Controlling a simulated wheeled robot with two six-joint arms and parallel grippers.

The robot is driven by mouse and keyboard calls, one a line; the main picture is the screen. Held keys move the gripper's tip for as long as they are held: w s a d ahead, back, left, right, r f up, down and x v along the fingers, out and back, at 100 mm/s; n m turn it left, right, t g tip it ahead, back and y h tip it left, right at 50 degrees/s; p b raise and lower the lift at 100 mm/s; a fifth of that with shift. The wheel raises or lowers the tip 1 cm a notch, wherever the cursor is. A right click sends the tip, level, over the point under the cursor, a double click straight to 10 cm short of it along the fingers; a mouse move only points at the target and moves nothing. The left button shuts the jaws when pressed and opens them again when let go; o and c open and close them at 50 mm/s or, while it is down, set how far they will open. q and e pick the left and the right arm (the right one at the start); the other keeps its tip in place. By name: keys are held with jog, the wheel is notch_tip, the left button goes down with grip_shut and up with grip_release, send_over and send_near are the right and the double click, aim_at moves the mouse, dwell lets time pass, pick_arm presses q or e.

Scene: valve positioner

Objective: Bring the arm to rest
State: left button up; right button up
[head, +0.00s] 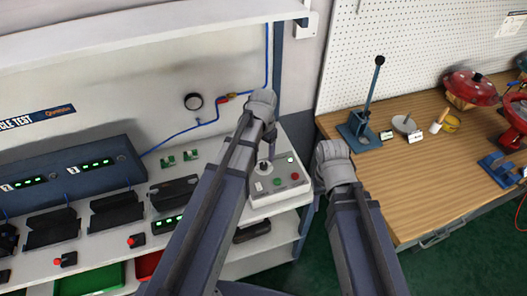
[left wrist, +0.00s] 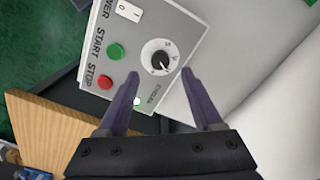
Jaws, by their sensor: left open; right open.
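My left gripper (head: 265,162) is over the grey control box (head: 273,190) on the white bench. In the left wrist view its two fingers (left wrist: 161,76) are open, with nothing between them. The box's black dial knob (left wrist: 160,57) shows just beyond the fingertips, apart from them in the picture. I cannot tell how high the tips are above the panel. The panel also has a green START button (left wrist: 116,51), a red STOP button (left wrist: 105,82), a white rocker switch (left wrist: 130,10) and a small lit lamp (left wrist: 137,101). My right arm shows in the head view, but its gripper is hidden.
Black test stations (head: 115,212) line the bench at left. A white shelf (head: 150,28) hangs above. Green floor shows between bench and table.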

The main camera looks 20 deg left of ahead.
pick_arm(q)
jog(key=shift+r+p, duration=0.45)
jog(key=shift+r, duration=0.5)
pick_arm(e)
jog(key=shift+r, duration=0.85)
pick_arm(q)
jog(key=shift+f, duration=0.1)
jog(key=s+d+f+b, duration=0.1)
jog(key=s+d, duration=0.4)
jog(key=s, duration=0.2)
jog(key=s+d+f+y+b, duration=0.1)
jog(key=s+d+b, duration=0.1)
jog(key=s+d, duration=0.3)
jog(key=s, duration=0.2)
jog(key=shift+s+d+f+n, duration=0.15)
jog(key=shift+s+f+n, duration=0.15)
jog(key=shift+s+n, duration=0.1)
pick_arm(e)
notch_tip(320, 180, down, 3)
jog(key=shift+r, duration=0.1)
